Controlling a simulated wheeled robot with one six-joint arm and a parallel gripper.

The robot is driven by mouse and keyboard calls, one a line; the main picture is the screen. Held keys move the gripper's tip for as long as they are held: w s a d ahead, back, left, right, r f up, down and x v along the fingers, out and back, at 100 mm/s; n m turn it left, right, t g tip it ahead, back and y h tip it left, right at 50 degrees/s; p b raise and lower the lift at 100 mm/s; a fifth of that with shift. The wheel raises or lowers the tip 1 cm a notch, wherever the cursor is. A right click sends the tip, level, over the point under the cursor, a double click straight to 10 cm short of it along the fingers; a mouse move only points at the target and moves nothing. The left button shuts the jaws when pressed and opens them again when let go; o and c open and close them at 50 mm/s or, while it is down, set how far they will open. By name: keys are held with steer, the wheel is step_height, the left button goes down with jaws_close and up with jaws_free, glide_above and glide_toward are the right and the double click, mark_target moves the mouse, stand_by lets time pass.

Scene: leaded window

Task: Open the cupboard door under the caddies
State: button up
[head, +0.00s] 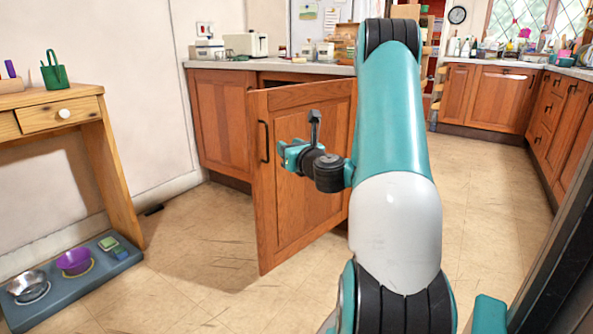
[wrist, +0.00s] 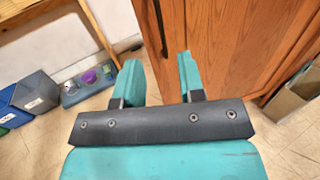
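The wooden cupboard door (head: 305,195) stands swung out from the counter at an angle, with a gap above it into the dark cupboard. Its dark bar handle (head: 263,141) is near the door's left edge. My gripper (head: 288,153) is in front of the door, just right of the handle in the head view. In the wrist view my gripper (wrist: 158,62) has its two teal fingers apart with nothing between them. The handle (wrist: 161,25) shows beyond the fingertips, on the door (wrist: 225,40). I cannot make out the caddies for certain.
A wooden side table (head: 60,110) with a green basket (head: 54,70) stands at the left. Below it a blue-grey mat (head: 75,288) holds a metal bowl (head: 26,285) and a purple bowl (head: 74,260).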

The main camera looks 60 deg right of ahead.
steer(key=b+v, duration=0.2)
steer(key=v, duration=0.1)
steer(key=shift+s+a, duration=0.1)
